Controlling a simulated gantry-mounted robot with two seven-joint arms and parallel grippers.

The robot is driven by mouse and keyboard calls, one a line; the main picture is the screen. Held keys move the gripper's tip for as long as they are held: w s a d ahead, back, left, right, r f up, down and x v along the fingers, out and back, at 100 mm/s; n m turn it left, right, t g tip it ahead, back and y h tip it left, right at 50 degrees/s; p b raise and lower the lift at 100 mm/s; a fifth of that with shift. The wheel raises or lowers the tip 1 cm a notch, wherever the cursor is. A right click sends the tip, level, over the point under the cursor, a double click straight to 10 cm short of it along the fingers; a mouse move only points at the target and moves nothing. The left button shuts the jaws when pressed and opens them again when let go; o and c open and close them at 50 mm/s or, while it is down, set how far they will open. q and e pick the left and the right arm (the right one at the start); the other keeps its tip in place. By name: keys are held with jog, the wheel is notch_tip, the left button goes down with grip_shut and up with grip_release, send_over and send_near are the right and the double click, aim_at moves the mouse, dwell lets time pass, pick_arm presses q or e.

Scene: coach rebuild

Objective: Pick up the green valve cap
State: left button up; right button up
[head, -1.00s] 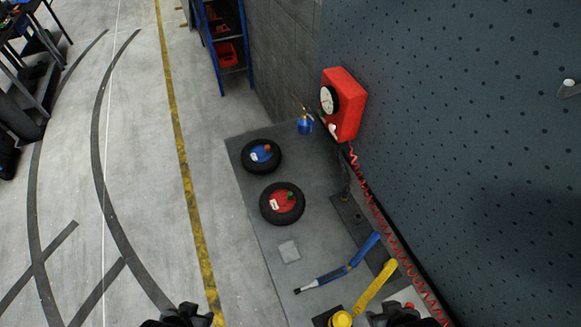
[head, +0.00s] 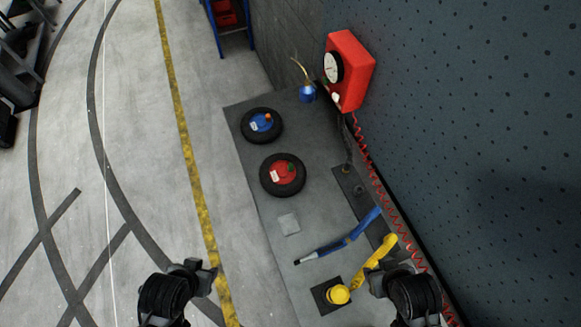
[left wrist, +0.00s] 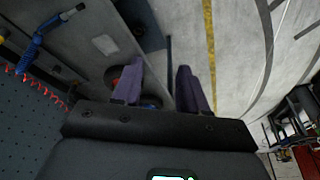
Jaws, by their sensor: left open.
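The green valve cap (head: 291,167) is a small green spot on the red hub of the nearer black wheel (head: 283,190), which lies flat on the grey mat. My left gripper (head: 205,272) is at the lower left in the head view, above the floor and well apart from the cap. In the left wrist view its two purple fingers (left wrist: 160,85) are spread with nothing held between them. Parts of the wheels show behind the fingers there, but I cannot make out the cap. My right gripper (head: 378,279) is at the lower right, near a yellow tool; its finger gap is unclear.
A second wheel (head: 262,126) with a blue hub and orange cap lies beyond. A blue-handled tool (head: 340,243), a yellow tool (head: 374,260) and a yellow round piece (head: 338,294) lie nearer. A red gauge box (head: 350,72) and coiled hose line the right wall.

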dwell(0.4)
pick_arm(q)
jog(key=shift+o, duration=1.3)
jog(key=shift+w, duration=0.1)
